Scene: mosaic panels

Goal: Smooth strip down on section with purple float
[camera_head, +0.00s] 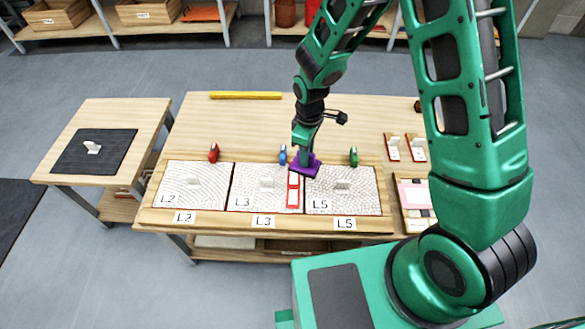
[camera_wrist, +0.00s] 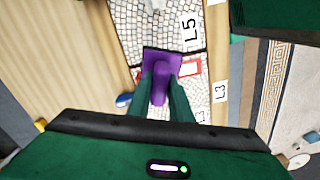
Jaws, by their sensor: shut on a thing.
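My gripper (camera_head: 305,152) is shut on the handle of the purple float (camera_head: 312,171). The float is over the back left corner of the L5 panel (camera_head: 360,205), close to the L3 border; I cannot tell whether it touches the surface. In the wrist view the purple float (camera_wrist: 158,58) is between the fingers (camera_wrist: 163,90). A red-edged white strip (camera_head: 293,190) lies along the right side of the L3 panel (camera_head: 250,200), in front of the float. In the wrist view the float partly hides this strip (camera_wrist: 191,68). The L2 panel (camera_head: 185,180) is at the left.
Red, blue and green tools (camera_head: 213,152) (camera_head: 283,155) (camera_head: 354,156) stand along the panels' back edge. Two red-and-white pieces (camera_head: 392,148) and a tray (camera_head: 405,215) are at the right. A yellow bar (camera_head: 245,95) lies at the back.

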